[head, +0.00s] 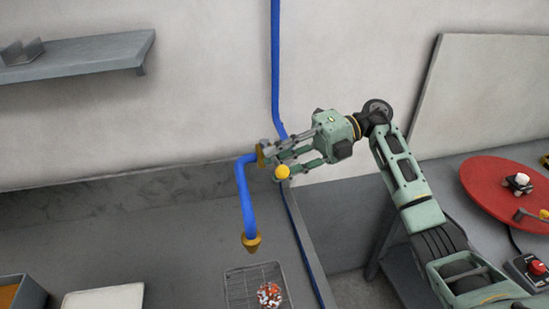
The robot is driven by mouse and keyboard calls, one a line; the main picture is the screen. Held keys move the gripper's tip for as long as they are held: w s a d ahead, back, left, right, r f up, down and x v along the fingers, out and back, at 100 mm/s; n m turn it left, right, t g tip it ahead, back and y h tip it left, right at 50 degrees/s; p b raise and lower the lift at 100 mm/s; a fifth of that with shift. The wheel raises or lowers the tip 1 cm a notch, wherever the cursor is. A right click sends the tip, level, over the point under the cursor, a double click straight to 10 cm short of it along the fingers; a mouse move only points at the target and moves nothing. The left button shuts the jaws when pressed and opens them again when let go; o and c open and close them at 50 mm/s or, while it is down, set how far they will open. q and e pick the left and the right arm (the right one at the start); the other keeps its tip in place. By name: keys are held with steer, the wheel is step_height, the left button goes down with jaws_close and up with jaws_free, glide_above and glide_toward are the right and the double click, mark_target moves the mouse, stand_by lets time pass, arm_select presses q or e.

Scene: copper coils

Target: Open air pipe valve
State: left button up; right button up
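A blue air pipe (275,60) runs down the wall, and a bent blue spout (243,190) ends in a brass nozzle (251,243). A yellow fitting (262,155) sits at the top of the spout. A yellow ball-shaped knob (282,172), seemingly part of the valve, is beside it. My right gripper (281,160) is at the valve, its fingers pointing left and the knob by the lower fingertip. The fingers cover the rest of the valve. I cannot tell whether they touch or grip it. My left gripper is not in view.
Below the nozzle, a wire basket (240,288) on the grey bench (130,240) holds a copper-and-white piece (269,295). A white tray (105,297) is to the left. A red disc (495,195) lies on the right table. A grey shelf (85,55) hangs upper left.

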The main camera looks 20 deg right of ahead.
steer(key=v, duration=1.1)
steer(key=shift+s, duration=0.15)
steer(key=shift+r, duration=0.1)
